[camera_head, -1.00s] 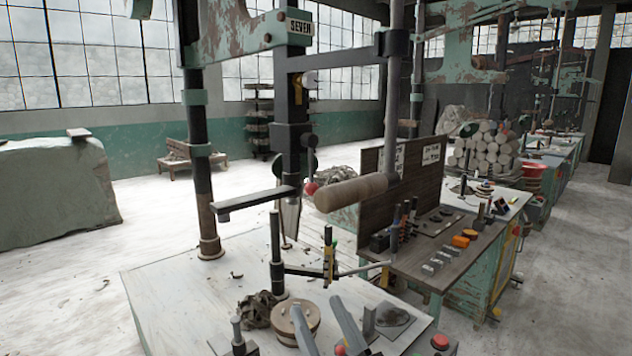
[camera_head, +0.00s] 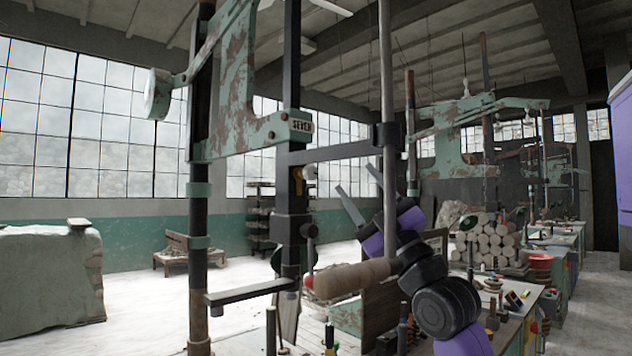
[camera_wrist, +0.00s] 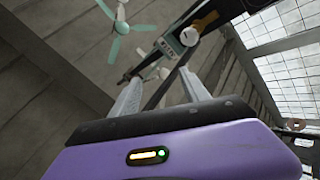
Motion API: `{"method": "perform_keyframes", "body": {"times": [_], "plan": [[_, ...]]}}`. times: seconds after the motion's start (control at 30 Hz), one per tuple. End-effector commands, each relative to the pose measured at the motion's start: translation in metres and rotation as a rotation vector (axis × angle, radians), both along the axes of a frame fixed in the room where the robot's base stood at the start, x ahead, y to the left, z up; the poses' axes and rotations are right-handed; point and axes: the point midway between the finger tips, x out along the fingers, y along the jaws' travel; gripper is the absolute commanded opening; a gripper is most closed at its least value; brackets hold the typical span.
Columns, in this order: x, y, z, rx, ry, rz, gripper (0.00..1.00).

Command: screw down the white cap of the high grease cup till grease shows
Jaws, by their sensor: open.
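A small white rounded cap (camera_head: 309,173) shows high on the dark upright of the machine, beside a yellow part (camera_head: 298,183) and just below the SEVEN plate. I take it for the cap of the high grease cup. In the wrist view the white cap (camera_wrist: 188,37) is small, up beyond my fingers. My gripper (camera_head: 355,178) is open and empty, to the right of the cap in the head view and apart from it. Its two grey fingers point up and to the left; they also show in the wrist view (camera_wrist: 160,77). No grease can be made out.
A horizontal dark bar (camera_head: 335,151) runs above my fingers to a tall grey rod (camera_head: 387,90). A thick wooden handle (camera_head: 350,280) and a flat dark arm (camera_head: 250,292) lie below. A red knob (camera_head: 309,282) sits by the handle.

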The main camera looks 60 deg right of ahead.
Motion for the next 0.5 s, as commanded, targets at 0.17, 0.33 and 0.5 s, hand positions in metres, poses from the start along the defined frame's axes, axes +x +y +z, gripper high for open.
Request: {"method": "perform_keyframes", "body": {"times": [0.17, 0.33, 0.5], "plan": [[-0.002, -0.002, 0.050, -0.246, 0.141, -0.163, 0.54], [0.004, 0.001, 0.081, -0.495, 0.315, -0.332, 0.54], [0.014, 0.004, 0.095, -0.740, 0.504, -0.484, 0.54]]}}
